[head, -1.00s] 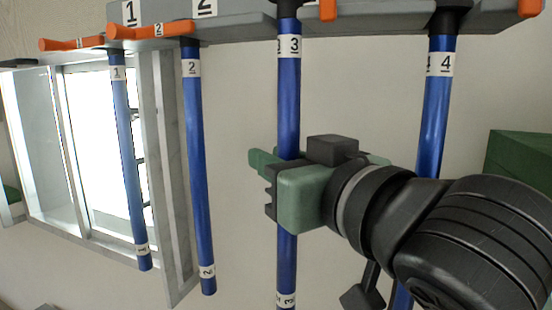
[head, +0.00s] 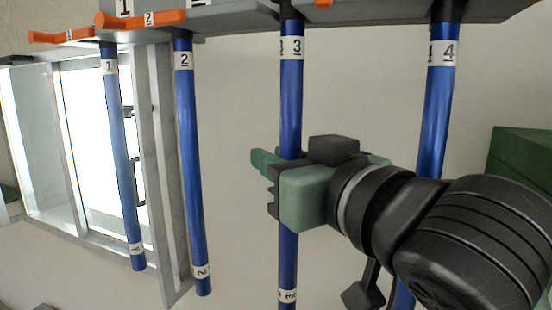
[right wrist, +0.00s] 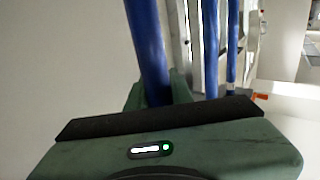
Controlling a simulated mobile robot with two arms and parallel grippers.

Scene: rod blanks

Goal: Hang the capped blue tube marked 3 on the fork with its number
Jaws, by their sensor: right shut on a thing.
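The blue tube marked 3 (head: 290,100) hangs upright in the middle of the head view, with a white number band near each end. Its black cap (head: 291,10) shows in front of the grey rail and is cut by the top edge. My right gripper (head: 286,178) is shut around the tube below its middle; the tube also shows between the fingers in the right wrist view (right wrist: 148,45). An orange fork tip (head: 322,2) just shows to the right of the cap. I cannot tell whether cap and fork touch. My left gripper is out of view.
Blue tubes 1 (head: 122,150) and 2 (head: 190,150) hang at the left under orange forks on the grey rail (head: 235,20). Tube 4 (head: 434,110) hangs at the right, partly behind my right arm. A green block (head: 522,160) is at the far right.

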